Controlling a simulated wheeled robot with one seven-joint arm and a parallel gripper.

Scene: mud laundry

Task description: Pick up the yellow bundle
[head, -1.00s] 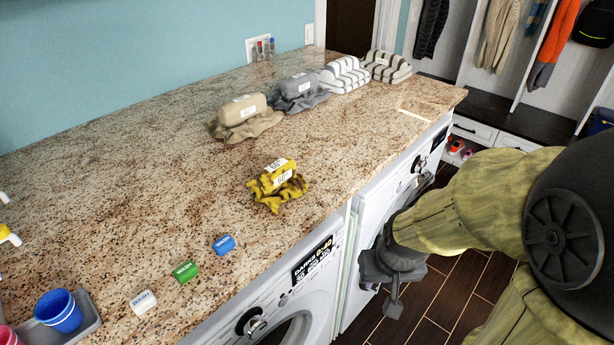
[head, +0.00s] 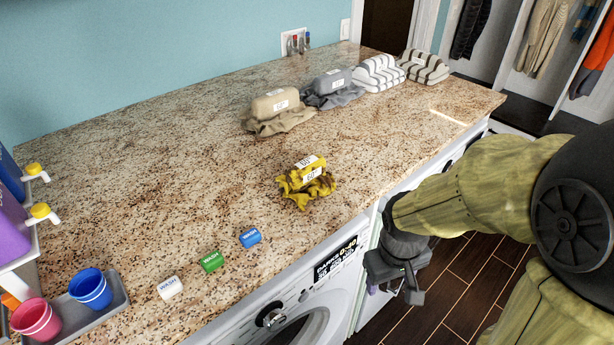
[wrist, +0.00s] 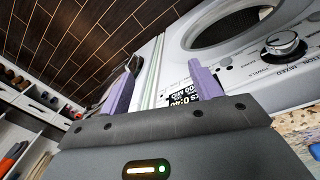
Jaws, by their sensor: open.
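The yellow bundle (head: 306,185) is a crumpled yellow cloth with dark stains and white labels. It lies on the granite counter (head: 190,180), near the front edge. My gripper (head: 392,296) is off the counter, in front of the washing machines and below the counter top, to the right of the bundle. In the wrist view my gripper (wrist: 158,92) shows two purple fingers spread apart with nothing between them. The bundle is not visible in the wrist view.
A tan bundle (head: 276,110), a grey bundle (head: 332,88) and striped bundles (head: 379,74) line the counter's back. White (head: 170,288), green (head: 211,261) and blue (head: 250,237) blocks lie left of the yellow bundle. A blue cup (head: 91,288) and pink cup (head: 36,320) stand at lower left.

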